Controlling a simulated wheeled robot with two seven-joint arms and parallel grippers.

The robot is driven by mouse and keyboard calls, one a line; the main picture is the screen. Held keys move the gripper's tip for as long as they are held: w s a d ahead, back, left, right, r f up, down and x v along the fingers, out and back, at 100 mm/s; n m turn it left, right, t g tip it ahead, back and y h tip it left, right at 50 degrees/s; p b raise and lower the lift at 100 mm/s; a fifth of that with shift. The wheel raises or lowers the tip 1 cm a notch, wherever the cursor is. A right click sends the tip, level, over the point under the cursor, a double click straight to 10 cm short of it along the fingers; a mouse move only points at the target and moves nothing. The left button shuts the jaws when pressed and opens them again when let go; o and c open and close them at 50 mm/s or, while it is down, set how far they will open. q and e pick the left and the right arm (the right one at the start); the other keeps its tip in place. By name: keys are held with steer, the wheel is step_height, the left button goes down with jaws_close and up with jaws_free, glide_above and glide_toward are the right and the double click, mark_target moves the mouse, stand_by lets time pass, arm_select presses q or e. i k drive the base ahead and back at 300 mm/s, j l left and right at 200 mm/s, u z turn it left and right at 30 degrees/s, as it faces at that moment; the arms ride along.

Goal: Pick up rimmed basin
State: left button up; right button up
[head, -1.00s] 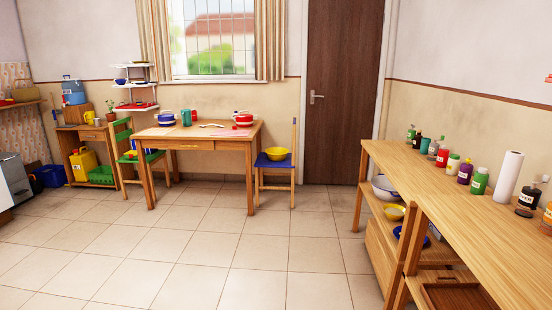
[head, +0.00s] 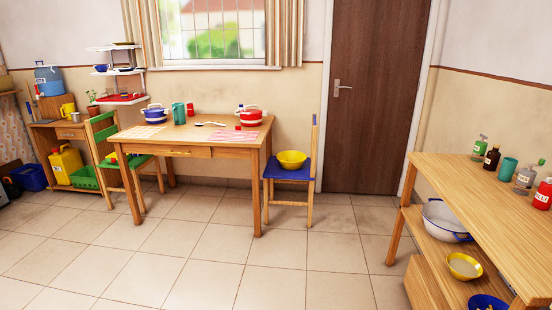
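A white basin with a blue rim (head: 443,221) sits on the shelf under the wooden counter at the right, partly hidden by the counter top and leg. It is the thing in view that best fits a rimmed basin. A yellow bowl (head: 464,266) and a blue bowl (head: 487,302) sit nearer on the same unit; the blue one is cut off by the frame. Another yellow bowl (head: 291,159) rests on the blue chair seat. Neither of my grippers is in view.
The wooden counter (head: 478,184) carries several bottles along its back. A wooden table (head: 190,141) with pots and cups stands at the middle left, with a green chair (head: 110,146) and a blue-seated chair (head: 290,173) beside it. The tiled floor (head: 250,270) ahead is clear.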

mark_target(289, 160)
steer(key=i, duration=2.95)
steer(key=i+u, duration=0.2)
steer(key=i, duration=0.3)
steer(key=i+u, duration=0.15)
steer(key=i, duration=0.3)
steer(key=i+l+u, duration=0.2)
steer(key=i, duration=0.25)
steer(key=i+l+u, duration=0.15)
steer(key=i, duration=0.35)
